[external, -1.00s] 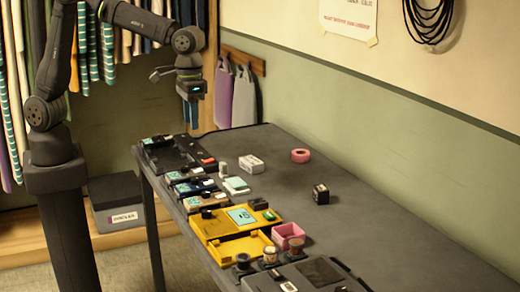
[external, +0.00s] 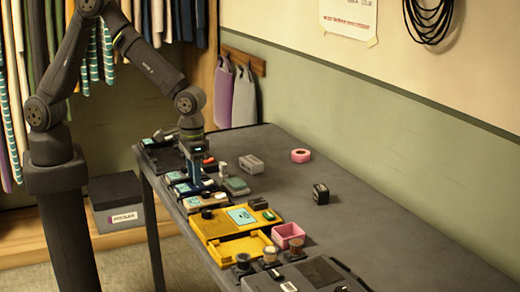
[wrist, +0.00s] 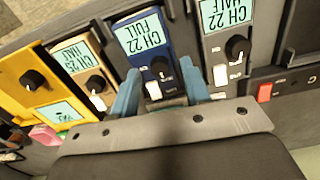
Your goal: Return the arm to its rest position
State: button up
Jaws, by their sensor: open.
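My gripper (external: 193,172) is low over the far end of the row of modules on the table, its fingers pointing down. In the wrist view its two blue fingers (wrist: 160,88) are apart, one on each side of the blue module (wrist: 148,50) labelled CH 22 FULL. That module's black knob and white switch show between the fingers. Nothing is held. Whether the fingers touch the module I cannot tell. The grey module (wrist: 222,50) labelled CH 22 HALF lies to the right, and a tan module (wrist: 82,70) to the left.
A yellow module (external: 232,220) and yellow tray (external: 240,248) lie nearer on the grey table (external: 400,245). A pink box (external: 289,234), black block (external: 320,194), grey block (external: 251,164) and pink roll (external: 300,155) stand right of the row. The table's right side is clear.

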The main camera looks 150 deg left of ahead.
jog(key=shift+f, duration=0.3)
notch_tip(320, 180, up, 17)
notch_tip(320, 180, down, 18)
jog(key=shift+r, duration=0.25)
jog(key=shift+r+m, duration=0.2)
jog(key=shift+m, duration=0.2)
jog(key=m, duration=1)
jog(key=shift+m, duration=2)
